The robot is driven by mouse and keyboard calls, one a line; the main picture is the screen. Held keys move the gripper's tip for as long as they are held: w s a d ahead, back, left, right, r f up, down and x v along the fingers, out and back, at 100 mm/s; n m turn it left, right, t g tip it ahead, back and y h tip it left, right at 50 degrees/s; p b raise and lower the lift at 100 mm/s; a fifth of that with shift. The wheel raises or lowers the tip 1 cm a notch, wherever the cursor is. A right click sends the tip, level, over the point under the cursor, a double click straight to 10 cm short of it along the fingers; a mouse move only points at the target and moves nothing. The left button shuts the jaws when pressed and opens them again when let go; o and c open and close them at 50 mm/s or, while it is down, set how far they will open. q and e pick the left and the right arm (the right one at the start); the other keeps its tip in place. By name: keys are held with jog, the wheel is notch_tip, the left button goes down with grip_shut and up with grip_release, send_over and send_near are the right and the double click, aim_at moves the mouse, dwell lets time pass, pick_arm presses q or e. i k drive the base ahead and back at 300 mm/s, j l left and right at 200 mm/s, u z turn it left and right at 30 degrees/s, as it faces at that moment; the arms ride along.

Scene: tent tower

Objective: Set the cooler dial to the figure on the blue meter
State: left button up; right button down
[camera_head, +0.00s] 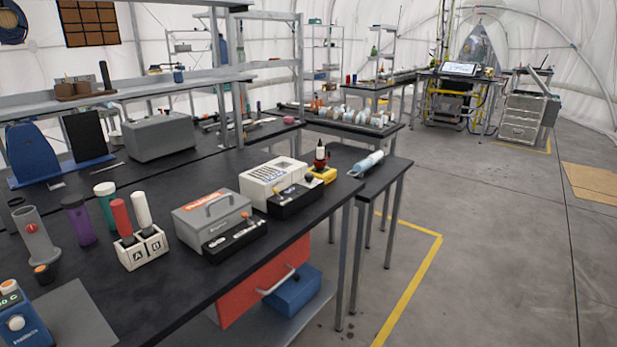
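A blue device with a lit green display and a white knob (15,322) is cut off at the lower left edge. It may be the blue meter; its figure is only partly in view and ends in what looks like "0 C". No cooler dial can be made out for certain. A grey box with a top handle and red label (211,212) stands on the black bench, with a small black panel (235,240) at its front. A white box with a slotted top (272,180) stands behind it to the right. Neither of my grippers is in view.
A white block marked A and B (142,250) holds a red and a white tube. Green and purple bottles and a grey tube holder (37,245) stand left of it. A red panel with a handle (262,288) is under the bench. The floor at right (490,240) is clear.

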aim_at(308, 176)
jog(key=i+j+u, duration=0.1)
jog(key=u, duration=1.55)
jog(key=z, duration=1.75)
jog(key=i+l, duration=0.2)
jog(key=i, duration=0.2)
